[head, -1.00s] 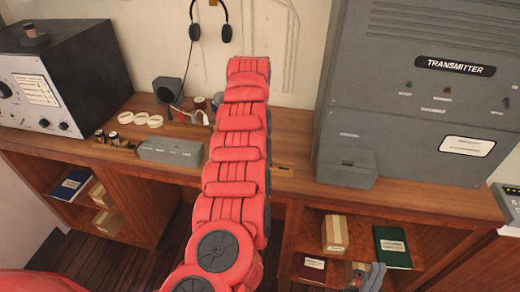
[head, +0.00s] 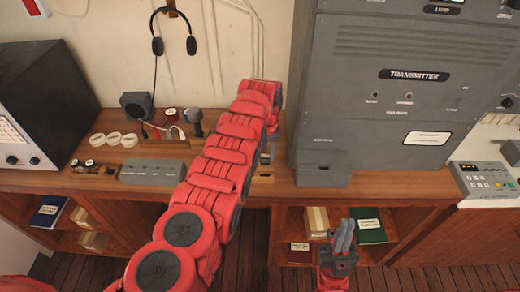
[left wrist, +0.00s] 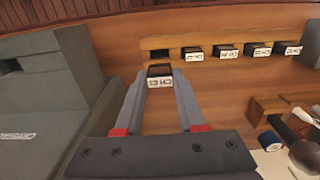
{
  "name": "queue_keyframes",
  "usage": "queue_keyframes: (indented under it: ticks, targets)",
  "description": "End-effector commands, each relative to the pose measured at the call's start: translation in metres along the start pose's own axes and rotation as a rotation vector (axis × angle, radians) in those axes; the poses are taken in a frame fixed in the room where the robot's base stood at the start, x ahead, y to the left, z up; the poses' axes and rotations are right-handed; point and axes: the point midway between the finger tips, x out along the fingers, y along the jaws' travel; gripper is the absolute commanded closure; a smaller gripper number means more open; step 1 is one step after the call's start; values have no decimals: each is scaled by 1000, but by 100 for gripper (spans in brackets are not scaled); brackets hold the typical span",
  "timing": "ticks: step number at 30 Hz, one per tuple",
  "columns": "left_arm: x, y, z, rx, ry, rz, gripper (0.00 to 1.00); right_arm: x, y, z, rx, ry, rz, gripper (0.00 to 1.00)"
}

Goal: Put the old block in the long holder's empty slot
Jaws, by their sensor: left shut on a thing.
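In the left wrist view my left gripper (left wrist: 159,88) is shut on a small dark block (left wrist: 160,71) with a white label. The long holder (left wrist: 147,44) is a wooden strip just beyond the block. Its end slot (left wrist: 161,54) nearest the grey cabinet is dark and empty, roughly in line with the held block. Several labelled blocks (left wrist: 226,52) fill its other slots. In the head view my left gripper (head: 267,157) is over the desk, partly hidden by its arm. The holder's slotted end (head: 264,179) shows below it; the arm hides the rest. My right gripper (head: 345,236) is low before the shelves.
The grey transmitter cabinet (head: 400,110) and its low front box (head: 322,178) stand right of the left gripper. A grey box (head: 152,173), white rings (head: 112,139) and a small holder with spools (head: 94,171) are to the left on the desk (head: 400,187).

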Motion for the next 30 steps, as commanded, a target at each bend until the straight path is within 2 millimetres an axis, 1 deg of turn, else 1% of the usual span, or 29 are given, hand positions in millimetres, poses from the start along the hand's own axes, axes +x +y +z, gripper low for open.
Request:
queue_keyframes:
  ticks: [20, 21, 30]
  targets:
    - [41, 0, 1, 1, -3, -1, 100, -37, -2, 6, 0, 0, 0, 100]
    - [37, 0, 1, 1, -2, -1, 100, -33, -2, 6, 0, 0, 0, 100]
    - [36, 0, 0, 1, -1, -1, 100, -33, -2, 6, 0, 0, 0, 100]
